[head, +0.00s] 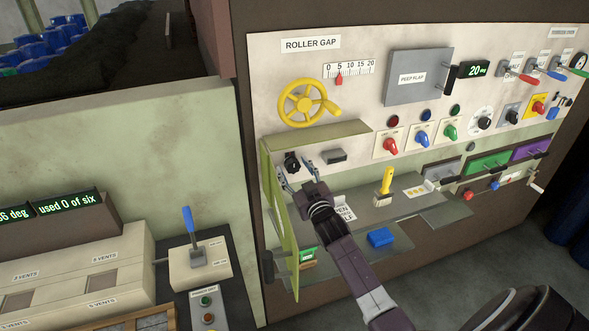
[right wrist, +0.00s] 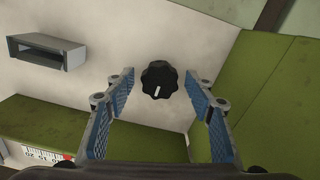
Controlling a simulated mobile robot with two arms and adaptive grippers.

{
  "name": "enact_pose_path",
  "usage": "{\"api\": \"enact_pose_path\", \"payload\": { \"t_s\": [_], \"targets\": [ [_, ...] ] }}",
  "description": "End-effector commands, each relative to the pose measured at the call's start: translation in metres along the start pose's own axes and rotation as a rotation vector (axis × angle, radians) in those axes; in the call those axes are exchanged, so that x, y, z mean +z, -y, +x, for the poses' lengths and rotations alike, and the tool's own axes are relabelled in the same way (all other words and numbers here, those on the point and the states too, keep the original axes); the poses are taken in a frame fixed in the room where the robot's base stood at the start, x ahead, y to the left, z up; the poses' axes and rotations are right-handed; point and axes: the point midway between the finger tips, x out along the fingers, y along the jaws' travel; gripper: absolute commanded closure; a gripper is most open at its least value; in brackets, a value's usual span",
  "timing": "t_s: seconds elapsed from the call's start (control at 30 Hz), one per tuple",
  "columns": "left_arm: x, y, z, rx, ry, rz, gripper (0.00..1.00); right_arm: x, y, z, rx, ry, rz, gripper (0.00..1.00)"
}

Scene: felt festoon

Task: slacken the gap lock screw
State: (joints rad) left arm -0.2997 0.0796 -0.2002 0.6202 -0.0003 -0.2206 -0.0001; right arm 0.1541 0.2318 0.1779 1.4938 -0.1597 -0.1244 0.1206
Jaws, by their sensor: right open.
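The gap lock screw looks to be the black lobed knob (head: 291,161) with a white mark, on the cream wall inside an open green compartment below the roller gap handwheel. It also shows in the right wrist view (right wrist: 159,80), beyond the fingertips and between them in the picture. My right gripper (head: 294,174) is open and empty, its fingers pointing at the knob. Whether they overlap its sides in depth I cannot tell. The knob's lower part is partly hidden in the head view. My left gripper is not in view.
A green door (head: 279,205) stands open left of the gripper, and a green ledge (head: 318,138) juts out above. A grey box (head: 334,156) sits right of the knob. The yellow handwheel (head: 302,102) is above. A yellow-handled brush (head: 384,185) and blue block (head: 380,238) are to the right.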

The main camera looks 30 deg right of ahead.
Motion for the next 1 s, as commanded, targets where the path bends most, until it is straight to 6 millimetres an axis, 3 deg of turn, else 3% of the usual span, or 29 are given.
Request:
{"api": "enact_pose_path", "payload": {
  "t_s": [0.1,0.47,0.77,1.0],
  "targets": [
    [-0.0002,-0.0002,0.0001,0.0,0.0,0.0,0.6,0.0002,0.0,-0.0002,0.0,0.0,0.0,0.52],
    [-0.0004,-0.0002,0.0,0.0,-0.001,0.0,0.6,0.0003,0.0,-0.0004,0.0,0.001,0.0,0.91],
    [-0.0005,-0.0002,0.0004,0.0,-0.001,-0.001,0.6,0.0004,0.0002,-0.0005,0.0,0.001,-0.032,0.92],
    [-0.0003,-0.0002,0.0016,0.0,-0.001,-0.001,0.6,0.0007,0.0001,-0.0004,-0.001,0.001,-0.163,0.92]
  ]
}}
